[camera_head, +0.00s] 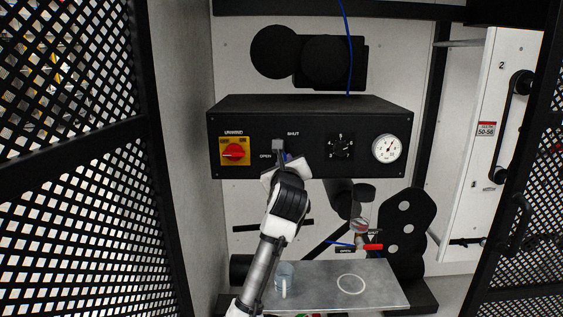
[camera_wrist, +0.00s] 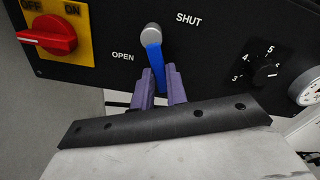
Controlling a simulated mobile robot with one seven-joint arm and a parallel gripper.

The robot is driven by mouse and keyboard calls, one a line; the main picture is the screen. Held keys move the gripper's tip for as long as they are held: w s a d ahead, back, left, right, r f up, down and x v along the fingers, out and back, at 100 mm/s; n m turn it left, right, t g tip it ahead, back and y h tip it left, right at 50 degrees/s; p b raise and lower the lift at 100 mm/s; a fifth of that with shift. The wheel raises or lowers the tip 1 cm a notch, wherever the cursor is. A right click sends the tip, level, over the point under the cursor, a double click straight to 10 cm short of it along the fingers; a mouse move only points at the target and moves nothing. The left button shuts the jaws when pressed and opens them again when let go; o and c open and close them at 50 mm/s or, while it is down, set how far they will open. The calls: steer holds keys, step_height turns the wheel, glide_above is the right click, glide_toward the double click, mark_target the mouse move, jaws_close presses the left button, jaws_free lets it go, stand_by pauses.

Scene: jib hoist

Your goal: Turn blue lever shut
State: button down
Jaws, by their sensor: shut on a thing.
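The blue lever (camera_wrist: 154,59) hangs down from a round grey pivot (camera_wrist: 151,35) on the black control box, in the wrist view. The word OPEN stands to its left and SHUT to its upper right. The lever points down and slightly right. My gripper (camera_wrist: 160,82) is shut on the lower part of the lever, with a purple finger on each side. In the head view my gripper (camera_head: 284,160) is at the front of the box, below the SHUT label, and my wrist hides most of the lever.
A red rotary switch (camera_head: 234,151) on a yellow plate is left of the lever. A numbered black dial (camera_head: 340,147) and a white gauge (camera_head: 387,148) are to the right. Below stand a grey shelf (camera_head: 385,292), a clear mug (camera_head: 285,276) and a red-handled valve (camera_head: 373,246). Mesh panels flank both sides.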

steer(key=n, duration=0.1)
steer(key=d+n, duration=0.1)
steer(key=n, duration=0.1)
steer(key=shift+r+p, duration=0.35)
steer(key=shift+p, duration=0.05)
steer(key=n, duration=0.2)
steer(key=d+r+n+p, duration=0.1)
steer(key=n, duration=0.1)
steer(key=shift+r, duration=0.1)
steer(key=n, duration=0.2)
steer(key=r+n+p, duration=0.1)
steer(key=shift+d+n+p, duration=0.15)
steer(key=shift+n+p, duration=0.15)
steer(key=shift+n, duration=0.1)
steer(key=shift+r+n+p, duration=0.3)
steer(key=shift+r+n, duration=0.05)
steer(key=shift+n, duration=0.65)
steer(key=c, duration=1.4)
jaws_free()
steer(key=s+b, duration=0.3)
steer(key=s, duration=1.1)
